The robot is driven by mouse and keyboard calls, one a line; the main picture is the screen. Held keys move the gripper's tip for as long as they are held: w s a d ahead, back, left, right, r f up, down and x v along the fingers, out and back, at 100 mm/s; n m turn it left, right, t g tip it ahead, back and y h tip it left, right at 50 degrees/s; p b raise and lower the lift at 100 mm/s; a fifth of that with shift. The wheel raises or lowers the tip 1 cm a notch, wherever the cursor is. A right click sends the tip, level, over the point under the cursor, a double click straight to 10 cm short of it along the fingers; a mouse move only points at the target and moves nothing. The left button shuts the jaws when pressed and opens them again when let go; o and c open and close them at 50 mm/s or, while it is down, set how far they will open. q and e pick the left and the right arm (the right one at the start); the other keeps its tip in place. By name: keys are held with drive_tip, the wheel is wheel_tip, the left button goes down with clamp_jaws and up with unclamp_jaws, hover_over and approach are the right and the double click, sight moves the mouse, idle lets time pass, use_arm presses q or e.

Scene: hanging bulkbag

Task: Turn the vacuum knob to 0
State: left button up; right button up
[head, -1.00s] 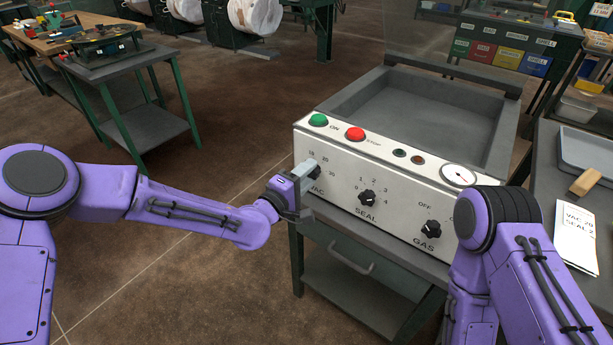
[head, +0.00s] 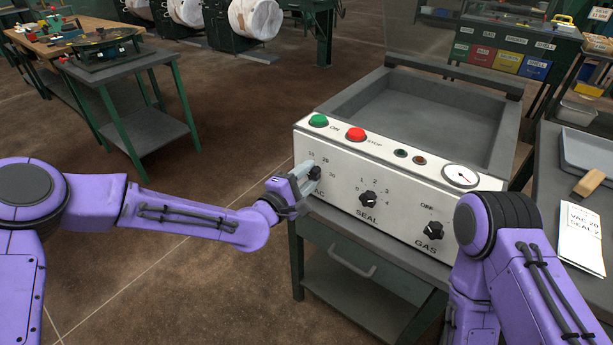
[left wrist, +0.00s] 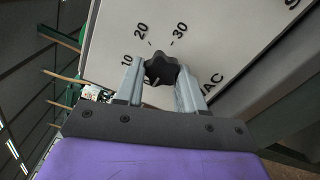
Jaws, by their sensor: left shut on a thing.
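The vacuum knob (left wrist: 160,70) is a black lobed knob on the white front panel (head: 400,214) of the machine. In the head view the vacuum knob (head: 314,173) is at the panel's left end, partly covered by my gripper. My left gripper (head: 306,178) reaches it from the lower left. In the left wrist view my left gripper (left wrist: 160,82) has one grey finger on each side of the knob and is shut on it. The marks 10, 20 and 30 show around the knob; the 0 mark is partly hidden. My right gripper is out of view.
The seal knob (head: 368,198) and gas knob (head: 433,231) sit to the right on the panel. A green button (head: 318,121), a red button (head: 356,134) and a gauge (head: 461,175) line its top. A card (head: 581,236) lies on the right table.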

use_arm(q)
drive_tip(key=o, duration=1)
drive_tip(key=shift+o, duration=0.2)
drive_tip(key=shift+s, duration=0.1)
drive_tip(key=v, duration=1)
drive_tip(key=shift+a+b, duration=0.15)
drive_tip(key=shift+b, duration=0.3)
drive_tip(key=shift+s, duration=0.1)
